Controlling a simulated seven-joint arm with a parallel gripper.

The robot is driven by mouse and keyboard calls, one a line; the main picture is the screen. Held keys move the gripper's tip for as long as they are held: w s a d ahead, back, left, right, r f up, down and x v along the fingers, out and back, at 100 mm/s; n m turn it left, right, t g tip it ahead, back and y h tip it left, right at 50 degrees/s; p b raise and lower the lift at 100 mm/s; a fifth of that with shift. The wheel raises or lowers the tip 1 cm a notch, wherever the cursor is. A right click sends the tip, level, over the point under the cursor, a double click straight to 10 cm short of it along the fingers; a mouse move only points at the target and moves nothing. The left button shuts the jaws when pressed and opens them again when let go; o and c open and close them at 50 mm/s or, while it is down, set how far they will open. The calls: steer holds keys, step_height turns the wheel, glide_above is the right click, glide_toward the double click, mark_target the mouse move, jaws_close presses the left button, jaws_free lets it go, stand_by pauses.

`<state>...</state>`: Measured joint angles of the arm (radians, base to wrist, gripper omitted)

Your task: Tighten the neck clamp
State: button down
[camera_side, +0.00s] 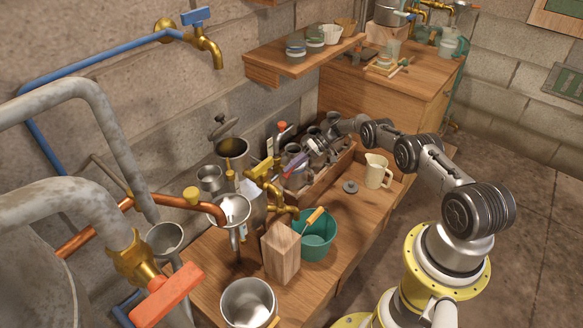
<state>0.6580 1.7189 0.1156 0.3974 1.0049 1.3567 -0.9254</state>
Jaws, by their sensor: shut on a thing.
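My gripper (307,155) reaches in from the right over the wooden tray of metal vessels. It is shut on a slim purple-handled tool (294,165), which is tilted down to the left. The fingertips are small and partly merged with the grey metal behind them. The neck clamp cannot be told apart with certainty. Brass fittings with a yellow handle (261,168) stand left of my gripper, apart from it, among the still's vessels. A tall open metal pot (232,154) stands behind them, with a round lid raised beside its rim.
The wooden tray (325,178) borders my gripper. A cream jug (377,171) and grey disc (350,187) lie to its right. A teal bucket (316,240), wooden block (281,252) and steel pot (248,303) crowd the front. A shelf (300,62) hangs above.

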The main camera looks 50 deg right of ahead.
steer(key=c, duration=0.8)
jaws_free()
steer(key=shift+c, duration=0.2)
steer(key=v, duration=1.3)
steer(key=shift+s+d+r, duration=0.2)
steer(key=shift+d+r, duration=0.05)
steer(key=shift+d, duration=0.05)
